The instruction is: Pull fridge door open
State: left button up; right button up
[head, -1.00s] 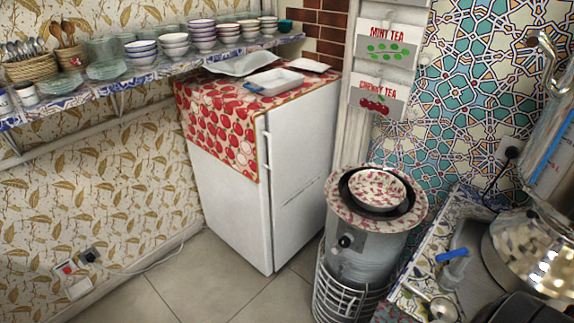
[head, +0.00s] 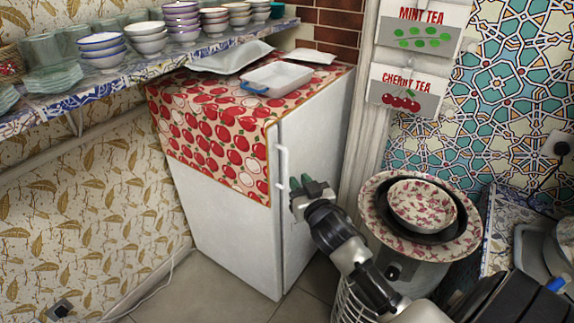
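The white fridge (head: 228,222) stands against the wall in the middle of the head view. Its door (head: 318,135) looks shut. The slim white vertical handle (head: 283,164) runs near the front corner edge. My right gripper (head: 298,186) comes in from the lower right, with its dark fingertips close to the lower part of the handle. I cannot tell whether they touch the handle or how far apart they are. The gripper and arm hide part of the door's lower right area. My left gripper is not in view.
A stove-like drum with a patterned bowl (head: 422,204) stands close at right. A shelf of bowls (head: 110,80) runs along the left wall. Tiled floor is free below.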

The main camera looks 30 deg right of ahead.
aim_at(287, 166)
jog(key=w, duration=0.3)
jog(key=w+d, duration=0.1)
jog(key=w, duration=0.4)
jog(key=shift+w+d+f, duration=0.1)
jog(key=shift+w+d, duration=0.2)
jog(key=shift+w, duration=0.05)
grip_shut()
